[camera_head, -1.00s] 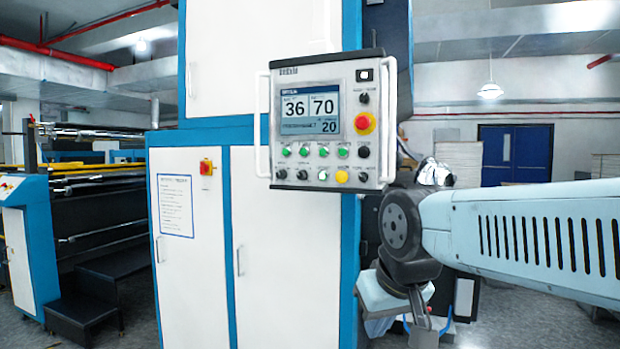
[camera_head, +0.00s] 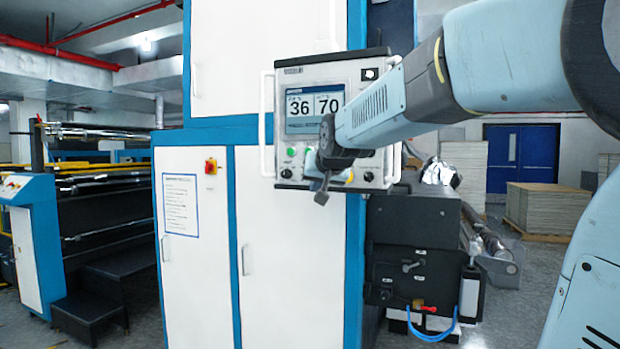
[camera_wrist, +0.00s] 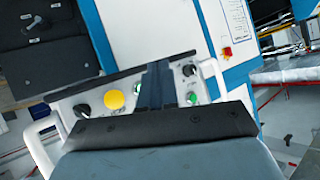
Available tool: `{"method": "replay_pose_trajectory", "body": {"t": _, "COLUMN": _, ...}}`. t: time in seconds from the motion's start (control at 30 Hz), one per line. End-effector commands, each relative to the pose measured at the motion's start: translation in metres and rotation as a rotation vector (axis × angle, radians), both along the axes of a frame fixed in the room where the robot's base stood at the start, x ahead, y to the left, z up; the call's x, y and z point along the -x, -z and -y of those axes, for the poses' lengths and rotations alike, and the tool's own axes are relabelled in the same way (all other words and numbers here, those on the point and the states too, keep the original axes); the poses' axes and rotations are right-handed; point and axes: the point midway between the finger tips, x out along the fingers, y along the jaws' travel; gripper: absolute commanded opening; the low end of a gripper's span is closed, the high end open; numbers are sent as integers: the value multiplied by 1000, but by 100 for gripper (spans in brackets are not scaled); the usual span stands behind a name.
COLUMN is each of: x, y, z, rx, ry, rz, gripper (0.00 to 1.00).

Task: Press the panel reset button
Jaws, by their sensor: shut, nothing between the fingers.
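The control panel (camera_head: 268,120) hangs on the front of the white and blue cabinet, with a screen reading 36, 70 and 20 in the earlier view. My gripper (camera_head: 321,197) is in front of its lower button rows and hides several buttons. In the wrist view the shut, empty fingers (camera_wrist: 157,88) point at the lower button area. A yellow button (camera_wrist: 114,99) lies just left of them, and a green button (camera_wrist: 192,98) lies to their right. I cannot read which button is the reset, nor tell whether the fingertips touch the panel.
White handles (camera_wrist: 40,140) stand out at the panel's sides. A red and yellow switch (camera_head: 211,166) is on the cabinet door at left. A dark machine unit (camera_head: 412,240) stands right of the cabinet, below my arm.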

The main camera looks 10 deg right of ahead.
Motion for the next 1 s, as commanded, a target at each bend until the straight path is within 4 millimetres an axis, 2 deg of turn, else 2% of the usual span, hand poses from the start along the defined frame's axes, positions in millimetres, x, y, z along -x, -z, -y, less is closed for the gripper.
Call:
{"method": "replay_pose_trajectory", "body": {"t": 0.03, "x": -10, "y": -4, "z": -1, "rx": -7, "ry": 2, "rz": 17, "gripper": 0}}
{"method": "replay_pose_trajectory", "body": {"t": 0.13, "x": -19, "y": -10, "z": -1, "rx": -16, "ry": 5, "rz": 35, "gripper": 0}}
{"method": "replay_pose_trajectory", "body": {"t": 0.57, "x": -22, "y": -11, "z": -1, "rx": -19, "ry": 5, "rz": 42, "gripper": 0}}
{"method": "replay_pose_trajectory", "body": {"t": 0.77, "x": -33, "y": -10, "z": 6, "rx": -21, "ry": 5, "rz": 40, "gripper": 0}}
{"method": "replay_pose_trajectory", "body": {"t": 1.0, "x": -56, "y": -10, "z": 23, "rx": -20, "ry": 6, "rz": 39, "gripper": 0}}
